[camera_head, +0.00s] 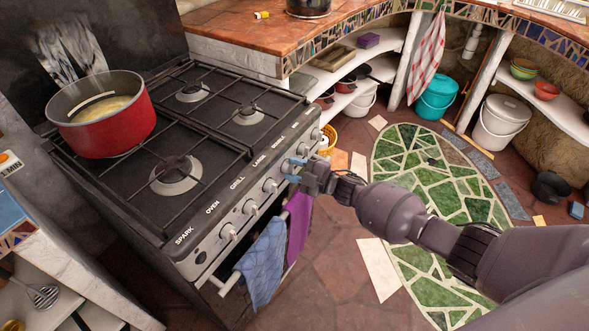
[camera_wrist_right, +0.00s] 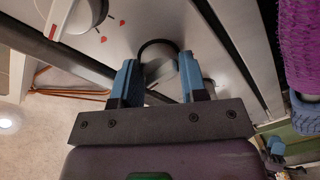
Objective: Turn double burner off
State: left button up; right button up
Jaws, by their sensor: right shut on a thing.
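The black gas stove (camera_head: 200,140) has a row of white knobs along its front panel, with printed labels such as SPARK, OVEN, GRILL and LARGE. My right gripper (camera_head: 296,169) is at a knob on the panel's right half. In the right wrist view my blue fingers (camera_wrist_right: 158,72) are on either side of this grey knob (camera_wrist_right: 160,68), shut on it. The label above that knob is too small to read. Another white knob (camera_wrist_right: 75,14) with a red line shows at upper left there. My left gripper is not in view.
A red pot (camera_head: 105,130) with yellowish content stands on the back left burner. Blue (camera_head: 262,262) and purple (camera_head: 298,225) towels hang on the oven rail below the knobs. The tiled counter (camera_head: 235,50) lies beyond the stove. The green mosaic floor (camera_head: 425,170) is clear.

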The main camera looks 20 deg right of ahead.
dwell(0.4)
jog(key=o, duration=0.9)
jog(key=shift+d, duration=0.1)
jog(key=p+v, duration=0.1)
jog(key=v, duration=0.9)
jog(key=shift+s+d, duration=0.25)
